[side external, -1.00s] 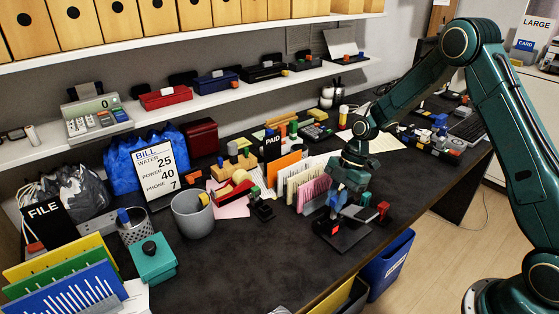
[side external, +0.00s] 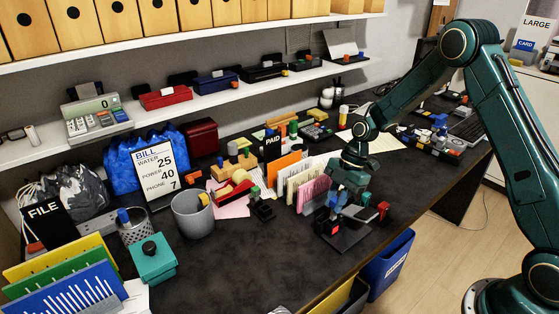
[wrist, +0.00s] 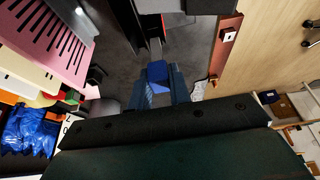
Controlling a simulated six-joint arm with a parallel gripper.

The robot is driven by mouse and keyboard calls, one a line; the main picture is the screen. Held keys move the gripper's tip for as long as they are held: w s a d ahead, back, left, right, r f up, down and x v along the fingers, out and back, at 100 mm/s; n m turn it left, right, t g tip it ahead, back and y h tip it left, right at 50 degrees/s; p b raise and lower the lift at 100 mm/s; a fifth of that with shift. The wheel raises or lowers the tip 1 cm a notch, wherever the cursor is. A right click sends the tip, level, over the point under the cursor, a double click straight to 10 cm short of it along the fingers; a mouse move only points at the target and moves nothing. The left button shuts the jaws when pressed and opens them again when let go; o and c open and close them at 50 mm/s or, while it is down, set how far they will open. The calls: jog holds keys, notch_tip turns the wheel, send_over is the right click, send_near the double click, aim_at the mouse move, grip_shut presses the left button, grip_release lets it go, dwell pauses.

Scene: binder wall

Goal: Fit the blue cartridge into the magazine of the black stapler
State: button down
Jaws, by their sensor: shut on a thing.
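The blue cartridge (wrist: 157,72) is between my gripper's fingers in the wrist view. It also shows as a small blue patch below the jaws in the side view (side external: 342,198). My gripper (wrist: 160,88) is shut on it. The black stapler (side external: 345,240) stands on the desk near the front edge, directly below my gripper. Its grey upper part (side external: 358,213) shows beside the cartridge. In the wrist view a narrow grey channel lies just beyond the cartridge. I cannot tell whether the cartridge touches the magazine or is inside it.
A pink file in a sorter (side external: 314,192) stands close to the left of my gripper. A red-topped object (side external: 383,209) stands just right of the stapler. A grey cup (side external: 192,216) is farther left. A blue bin (side external: 388,263) stands below the edge.

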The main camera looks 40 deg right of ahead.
aim_at(333, 219)
jog(key=shift+f, duration=2.35)
dwell(0.3)
jog(key=shift+r, duration=0.4)
jog(key=shift+r, duration=0.7)
jog(key=shift+r, duration=0.35)
jog(key=shift+r, duration=0.35)
jog(key=shift+r, duration=0.4)
jog(key=shift+f, duration=1.7)
dwell(1.5)
